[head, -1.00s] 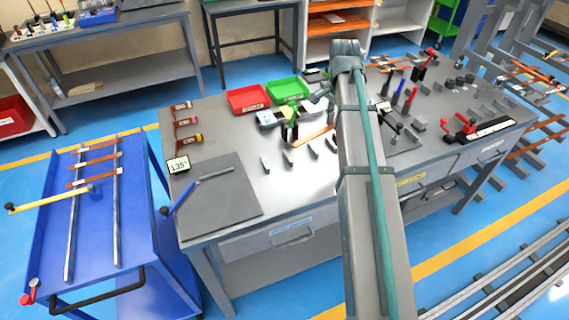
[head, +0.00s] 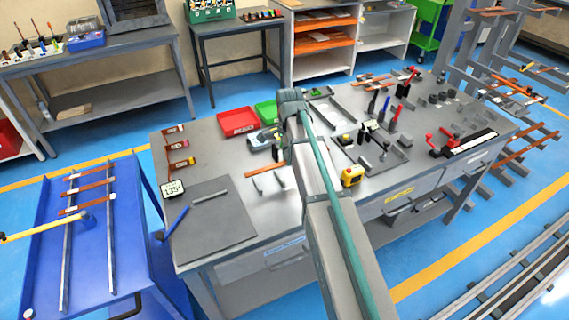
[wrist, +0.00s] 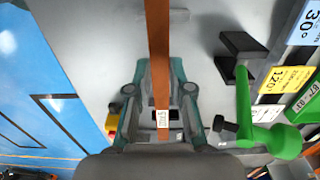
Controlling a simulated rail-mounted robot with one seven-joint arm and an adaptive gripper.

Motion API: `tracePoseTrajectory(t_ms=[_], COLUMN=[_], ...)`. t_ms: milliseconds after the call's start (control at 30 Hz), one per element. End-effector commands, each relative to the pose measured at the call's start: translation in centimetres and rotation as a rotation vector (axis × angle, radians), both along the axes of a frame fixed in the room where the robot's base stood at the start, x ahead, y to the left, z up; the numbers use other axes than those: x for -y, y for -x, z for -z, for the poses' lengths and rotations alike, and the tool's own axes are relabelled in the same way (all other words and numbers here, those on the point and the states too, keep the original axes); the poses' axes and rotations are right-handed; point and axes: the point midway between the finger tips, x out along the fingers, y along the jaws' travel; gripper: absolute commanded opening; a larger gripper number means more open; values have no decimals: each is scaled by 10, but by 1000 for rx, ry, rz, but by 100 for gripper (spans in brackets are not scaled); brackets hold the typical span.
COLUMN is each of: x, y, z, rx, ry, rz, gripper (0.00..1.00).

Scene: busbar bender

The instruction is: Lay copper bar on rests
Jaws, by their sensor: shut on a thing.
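My gripper (wrist: 160,76) is shut on a copper bar (wrist: 158,30). The bar runs lengthwise between the two fingers in the wrist view and carries a small white label near the palm. In the head view my arm hides the gripper and most of the bar. One copper end (head: 250,170) shows left of the arm, close to small grey upright rests (head: 282,181) on the bench (head: 225,150). I cannot tell whether the bar touches them. Other rests are hidden behind the arm.
A red bin (head: 238,122) and a green bin (head: 266,112) stand behind. A yellow button box (head: 352,176) is right of my arm. A green-handled tool (wrist: 268,138) and angle labels lie right in the wrist view. The blue cart (head: 85,255) stands left.

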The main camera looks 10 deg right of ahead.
Motion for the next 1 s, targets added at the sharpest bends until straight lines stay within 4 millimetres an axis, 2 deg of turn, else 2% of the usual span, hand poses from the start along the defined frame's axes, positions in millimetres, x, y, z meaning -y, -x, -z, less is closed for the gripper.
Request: tracePoseTrajectory(t_ms=[333, 600, 1000], x=[-16, -14, -14], y=[-2, -2, -2], z=[19, 44, 51], rx=[-1, -1, 0], ry=[0, 0, 0], rz=[-2, 0, -1], gripper=[0, 0, 0])
